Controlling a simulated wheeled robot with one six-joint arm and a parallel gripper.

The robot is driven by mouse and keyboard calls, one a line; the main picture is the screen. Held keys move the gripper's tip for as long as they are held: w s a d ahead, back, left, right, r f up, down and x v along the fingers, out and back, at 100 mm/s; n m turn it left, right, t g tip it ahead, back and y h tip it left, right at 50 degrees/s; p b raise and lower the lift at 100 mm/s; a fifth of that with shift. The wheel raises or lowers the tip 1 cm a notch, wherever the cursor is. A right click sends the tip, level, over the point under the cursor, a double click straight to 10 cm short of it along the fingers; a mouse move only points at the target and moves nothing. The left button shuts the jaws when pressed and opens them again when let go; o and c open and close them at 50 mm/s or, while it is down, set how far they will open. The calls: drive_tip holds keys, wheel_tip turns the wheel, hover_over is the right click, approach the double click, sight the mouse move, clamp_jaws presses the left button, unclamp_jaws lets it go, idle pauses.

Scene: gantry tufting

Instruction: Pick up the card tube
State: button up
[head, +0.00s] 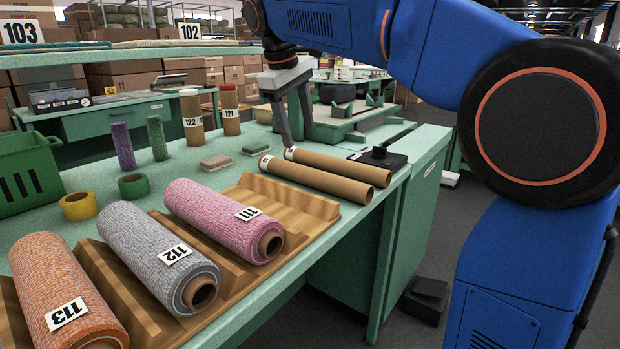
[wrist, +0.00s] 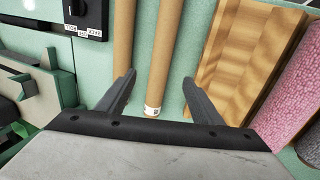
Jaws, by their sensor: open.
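Two plain brown card tubes lie side by side on the green bench: the nearer card tube (head: 315,181) beside the wooden rack, and the farther card tube (head: 340,166). Each has a small white label at its far end. My gripper (head: 298,139) is open over their far ends, fingers pointing down. In the wrist view, the tube nearer the rack (wrist: 163,50) runs between the open fingers (wrist: 158,80), its labelled end below them. The other tube (wrist: 123,40) lies at the left finger, which covers part of it. No tube is gripped.
The wooden rack (head: 319,207) holds yarn rolls 111 (head: 215,215), 112 and 113. Capped upright tubes 122 (head: 191,118) and 121 (head: 230,110) stand behind. Two small blocks (head: 216,162) lie left of the card tubes. A black device (head: 378,157) sits right of them.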

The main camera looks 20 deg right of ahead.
sight(308, 165)
drive_tip(key=x, duration=0.7)
drive_tip(key=shift+f, duration=0.2)
drive_tip(key=shift+s+x, duration=0.15)
drive_tip(key=shift+x, duration=1.25)
drive_tip(key=shift+s+x, duration=0.15)
drive_tip(key=shift+x, duration=1.2)
drive_tip(key=shift+d, duration=0.1)
drive_tip(key=shift+c, duration=0.3)
drive_tip(key=c, duration=1.1)
drive_tip(key=shift+c, duration=0.2)
drive_tip(key=shift+w+r, duration=0.1)
